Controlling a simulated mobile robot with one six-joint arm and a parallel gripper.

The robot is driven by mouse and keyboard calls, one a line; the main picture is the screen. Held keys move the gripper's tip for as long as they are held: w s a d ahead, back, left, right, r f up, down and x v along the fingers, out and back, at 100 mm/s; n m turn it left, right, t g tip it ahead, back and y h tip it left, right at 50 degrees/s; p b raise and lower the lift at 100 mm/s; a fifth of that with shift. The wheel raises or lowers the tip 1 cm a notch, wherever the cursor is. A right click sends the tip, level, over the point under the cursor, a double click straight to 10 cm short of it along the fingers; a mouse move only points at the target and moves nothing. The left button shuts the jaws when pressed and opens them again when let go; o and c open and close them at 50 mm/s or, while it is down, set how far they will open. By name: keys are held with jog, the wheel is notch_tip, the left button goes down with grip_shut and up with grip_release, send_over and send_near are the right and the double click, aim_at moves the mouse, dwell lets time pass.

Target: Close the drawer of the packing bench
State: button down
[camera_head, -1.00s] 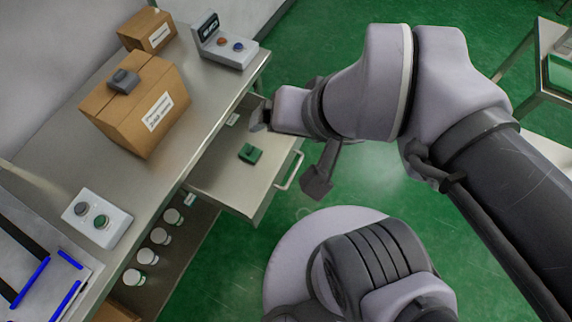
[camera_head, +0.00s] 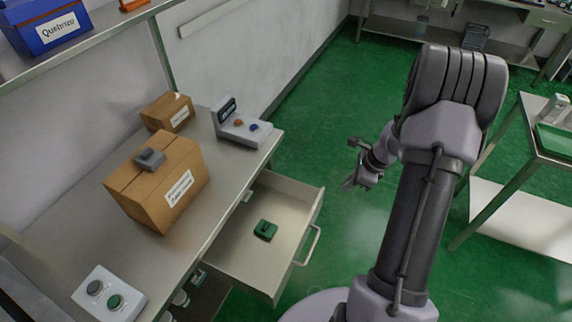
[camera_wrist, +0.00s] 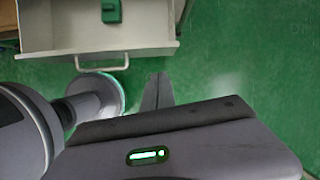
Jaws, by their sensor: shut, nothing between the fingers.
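The packing bench (camera_head: 88,205) stands at the left in the head view. Its drawer (camera_head: 238,262) is pulled out toward the right, with a bar handle (camera_head: 314,246) on its front. A small green object (camera_head: 265,230) lies inside the drawer. My gripper (camera_head: 350,164) is in the air to the right of and beyond the drawer, apart from it. In the wrist view the drawer front (camera_wrist: 115,53) and handle (camera_wrist: 101,66) show at the upper left. The closed fingers (camera_wrist: 157,92) show below and right of the handle, holding nothing.
A side table (camera_head: 545,165) stands at the right. Green floor between is clear.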

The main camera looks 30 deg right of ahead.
jog(key=w+a+f+m+b, duration=0.1)
jog(key=w+f+b, duration=0.1)
jog(key=f, duration=0.5)
jog(key=w+a+f+m+b, duration=0.1)
jog(key=w+a+f+b, duration=0.1)
jog(key=f, duration=0.5)
jog(key=shift+f+b, duration=0.2)
jog(key=shift+b, duration=0.5)
jog(key=shift+w+a, duration=0.15)
